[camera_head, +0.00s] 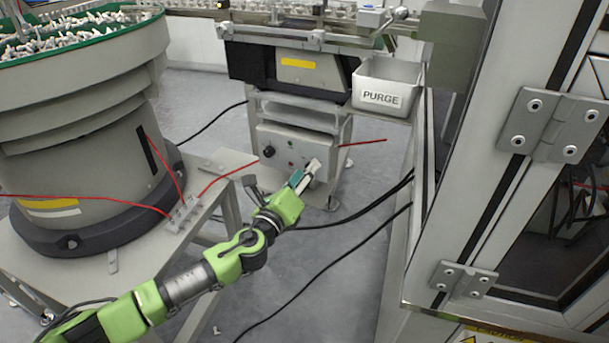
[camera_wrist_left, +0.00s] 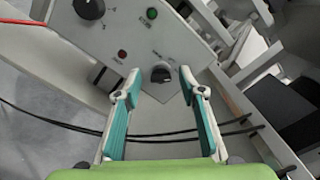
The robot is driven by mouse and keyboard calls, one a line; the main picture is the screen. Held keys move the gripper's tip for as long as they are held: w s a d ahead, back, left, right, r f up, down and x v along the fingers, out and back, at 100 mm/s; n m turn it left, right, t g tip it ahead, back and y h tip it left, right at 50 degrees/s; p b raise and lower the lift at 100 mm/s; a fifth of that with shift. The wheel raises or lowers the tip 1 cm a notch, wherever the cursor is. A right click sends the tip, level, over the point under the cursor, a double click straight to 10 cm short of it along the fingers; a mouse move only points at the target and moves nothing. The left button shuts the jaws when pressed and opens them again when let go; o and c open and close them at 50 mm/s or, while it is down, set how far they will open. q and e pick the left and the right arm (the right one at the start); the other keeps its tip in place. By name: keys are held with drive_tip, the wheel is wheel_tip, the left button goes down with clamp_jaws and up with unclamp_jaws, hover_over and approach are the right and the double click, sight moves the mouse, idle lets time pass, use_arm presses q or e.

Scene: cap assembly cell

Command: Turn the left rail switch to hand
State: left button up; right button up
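A grey control box (camera_head: 285,145) stands under the feeder rail in the head view. In the left wrist view its panel (camera_wrist_left: 185,45) carries a black switch knob (camera_wrist_left: 161,73) with small markings around it, too small to read. A larger black knob (camera_wrist_left: 90,8) sits at the upper left of the panel. My left gripper (camera_head: 311,170) is in front of the box's right part in the head view. In the left wrist view its teal-padded fingers (camera_wrist_left: 159,86) are apart, with the switch knob showing in the gap between their tips. Contact cannot be told. My right gripper is not in view.
A red button (camera_wrist_left: 122,54) and a green one (camera_wrist_left: 151,13) are on the panel near the knob. A PURGE bin (camera_head: 385,88) hangs above right. A bowl feeder (camera_head: 80,120) stands left, a framed door (camera_head: 500,150) right. Black cables (camera_head: 370,205) cross the floor.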

use_arm(q)
drive_tip(key=shift+w+d, duration=0.1)
clamp_jaws()
